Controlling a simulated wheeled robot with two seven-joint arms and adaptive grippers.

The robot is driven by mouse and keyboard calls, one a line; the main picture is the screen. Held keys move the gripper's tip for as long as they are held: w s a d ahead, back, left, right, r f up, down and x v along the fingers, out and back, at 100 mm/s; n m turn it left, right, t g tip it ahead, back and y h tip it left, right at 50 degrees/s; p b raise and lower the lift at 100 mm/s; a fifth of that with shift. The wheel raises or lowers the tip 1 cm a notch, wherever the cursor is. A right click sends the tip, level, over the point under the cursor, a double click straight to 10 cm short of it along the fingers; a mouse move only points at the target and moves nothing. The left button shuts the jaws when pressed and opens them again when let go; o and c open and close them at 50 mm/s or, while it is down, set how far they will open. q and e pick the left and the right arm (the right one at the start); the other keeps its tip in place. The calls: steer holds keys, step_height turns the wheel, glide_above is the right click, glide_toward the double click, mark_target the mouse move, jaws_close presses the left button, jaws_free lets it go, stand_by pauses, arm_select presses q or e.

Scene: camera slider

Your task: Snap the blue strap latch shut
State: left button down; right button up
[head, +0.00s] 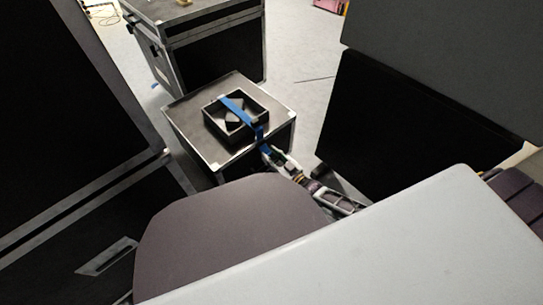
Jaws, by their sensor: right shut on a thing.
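The blue strap (235,108) runs across the open top of a black square box (209,112). Its near end hangs over the box's front right side, by a dark piece whose details are too small to tell. My right gripper (266,149) reaches in from the lower right, at the front right of the box. It is shut on the blue strap's near end. Whether the latch is seated cannot be told at this size. My left gripper is not in view.
The box stands on a low dark case (185,115) with metal edges. A larger flight case (205,60) stands behind it. Big dark cases (60,90) flank the left, and a black panel (415,125) stands at the right. Grey floor (305,55) is clear behind.

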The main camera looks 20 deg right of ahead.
steer(key=shift+w+a+f+t+y, duration=0.15)
steer(key=shift+f+t+y, duration=0.15)
steer(key=shift+f+t, duration=0.45)
steer(key=shift+r+t, duration=0.1)
steer(key=shift+t, duration=0.35)
steer(key=o, duration=0.9)
steer(key=v, duration=1.2)
